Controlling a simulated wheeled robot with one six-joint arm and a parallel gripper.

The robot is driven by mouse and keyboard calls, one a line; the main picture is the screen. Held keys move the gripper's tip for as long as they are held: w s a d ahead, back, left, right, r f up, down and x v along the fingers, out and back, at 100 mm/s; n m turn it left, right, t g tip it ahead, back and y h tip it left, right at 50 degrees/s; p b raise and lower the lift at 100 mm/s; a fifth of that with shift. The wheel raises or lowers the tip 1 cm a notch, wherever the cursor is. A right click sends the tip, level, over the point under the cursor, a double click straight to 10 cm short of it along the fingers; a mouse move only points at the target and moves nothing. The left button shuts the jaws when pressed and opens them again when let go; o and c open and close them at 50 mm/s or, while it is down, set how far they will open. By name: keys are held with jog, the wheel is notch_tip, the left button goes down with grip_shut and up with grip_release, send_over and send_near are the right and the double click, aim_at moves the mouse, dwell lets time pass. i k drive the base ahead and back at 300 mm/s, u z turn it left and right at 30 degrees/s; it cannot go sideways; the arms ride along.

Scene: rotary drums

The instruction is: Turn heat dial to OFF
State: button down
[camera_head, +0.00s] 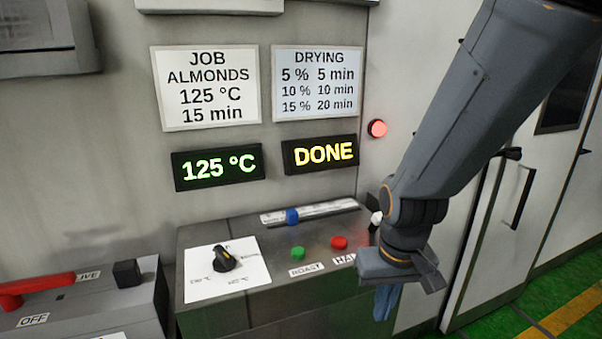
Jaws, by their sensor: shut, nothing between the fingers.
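The heat dial (225,259) is a black knob with a pale pointer line on a white plate (256,271), on top of the grey control box at lower centre. Labels are printed around the knob, with one partly hidden behind it; the lower ones look like temperatures but are too small to read surely. I cannot tell for sure which label the pointer marks. My gripper (384,303) hangs at the right front of the control box, pointing down, with blue fingers shut and empty. It is well to the right of the dial and apart from it.
A green button (298,253), a red button (339,242) and a blue slider (292,216) lie between dial and gripper. A red lever (38,285) is at left. Displays read 125 °C (218,168) and DONE (323,153). A red lamp (377,128) glows.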

aim_at(224, 261)
jog(key=z, duration=1)
jog(key=k, duration=0.95)
jog(key=u, duration=1.05)
jog(key=i, duration=0.5)
jog(key=z, duration=0.05)
